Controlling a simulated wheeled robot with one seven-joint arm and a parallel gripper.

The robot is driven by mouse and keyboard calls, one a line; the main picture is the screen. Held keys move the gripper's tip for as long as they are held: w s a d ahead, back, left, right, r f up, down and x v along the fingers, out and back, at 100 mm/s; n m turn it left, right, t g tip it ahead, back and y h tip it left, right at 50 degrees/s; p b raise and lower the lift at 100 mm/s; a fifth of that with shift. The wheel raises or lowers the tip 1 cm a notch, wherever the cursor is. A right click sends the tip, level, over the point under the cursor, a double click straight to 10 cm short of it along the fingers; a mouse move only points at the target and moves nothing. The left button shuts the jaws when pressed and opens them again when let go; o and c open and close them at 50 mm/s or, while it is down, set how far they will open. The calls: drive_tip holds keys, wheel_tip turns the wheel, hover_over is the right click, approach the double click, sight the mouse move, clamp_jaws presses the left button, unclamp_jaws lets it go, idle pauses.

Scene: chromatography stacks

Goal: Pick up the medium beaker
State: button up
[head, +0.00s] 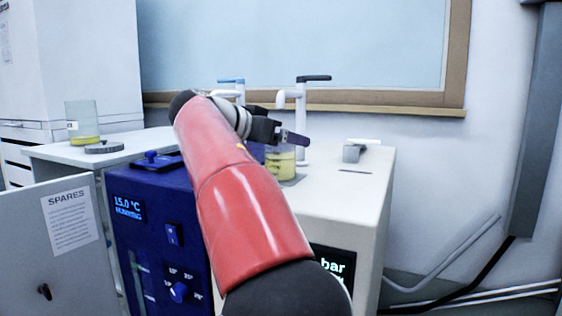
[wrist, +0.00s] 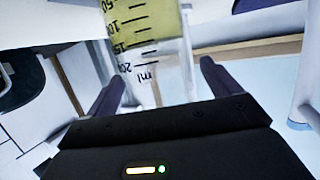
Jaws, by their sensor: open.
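A glass beaker (head: 280,163) with yellow liquid stands on the white instrument, partly hidden behind my gripper (head: 284,135) in the head view. In the wrist view a beaker (wrist: 145,32) with black ml marks up to 200 and yellow liquid shows upside down, ahead of my gripper (wrist: 162,82). The dark fingers are open, one on each side of its line, with a visible gap to each. A second beaker (head: 82,122) with a little yellow liquid stands on the left cabinet, away from my gripper. No label names either one as medium.
White stands with blue (head: 231,81) and black (head: 314,78) tops rise behind and beside the near beaker. A small grey block (head: 352,153) sits to its right. The blue unit (head: 150,205) is at left. A grey disc (head: 104,147) lies by the left beaker.

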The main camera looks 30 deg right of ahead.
drive_tip(key=shift+x, duration=0.85)
drive_tip(key=shift+c, duration=0.4)
drive_tip(key=c, duration=1)
drive_tip(key=shift+c, duration=0.8)
drive_tip(key=shift+r, duration=0.15)
